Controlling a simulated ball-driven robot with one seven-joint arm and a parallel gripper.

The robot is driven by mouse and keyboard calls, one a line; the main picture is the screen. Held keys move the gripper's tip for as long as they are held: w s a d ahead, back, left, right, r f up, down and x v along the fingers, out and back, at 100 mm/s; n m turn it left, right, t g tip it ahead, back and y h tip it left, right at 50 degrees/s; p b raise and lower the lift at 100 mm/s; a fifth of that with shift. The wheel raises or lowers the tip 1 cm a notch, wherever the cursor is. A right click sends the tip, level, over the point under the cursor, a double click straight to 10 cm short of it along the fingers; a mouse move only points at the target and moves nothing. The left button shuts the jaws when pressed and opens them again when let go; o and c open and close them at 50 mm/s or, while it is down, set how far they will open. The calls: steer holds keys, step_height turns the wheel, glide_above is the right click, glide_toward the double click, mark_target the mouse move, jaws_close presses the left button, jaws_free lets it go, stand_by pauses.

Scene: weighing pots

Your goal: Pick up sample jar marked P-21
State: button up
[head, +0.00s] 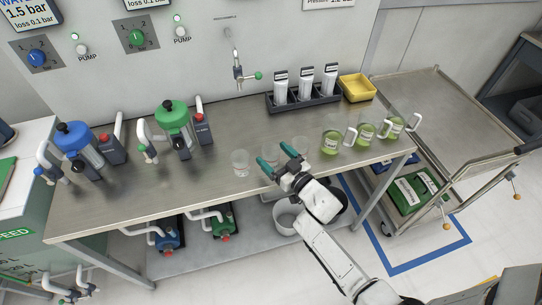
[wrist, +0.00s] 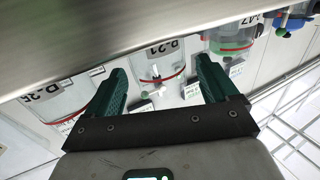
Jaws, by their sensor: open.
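The jar marked P-21 (wrist: 160,65) is clear with a red line around it. In the wrist view it stands between my two fingers, apart from both as far as I can tell. My gripper (wrist: 160,75) is open. In the head view my gripper (head: 277,156) is over the front of the steel bench (head: 215,135), with a clear jar (head: 272,150) between its green fingers, partly hidden by them. Another clear jar (head: 240,162) stands to the left, and a third (head: 300,145) is behind the right finger. Labels cannot be read in the head view.
In the wrist view a labelled jar (wrist: 62,100) is to the left and another (wrist: 232,40) to the right. Several handled jugs of green liquid (head: 331,142) stand right of my gripper. A dark rack (head: 300,101) and yellow tray (head: 357,88) are behind.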

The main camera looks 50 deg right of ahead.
steer(key=shift+w+d, duration=0.2)
steer(key=shift+w, duration=0.65)
steer(key=c, duration=1)
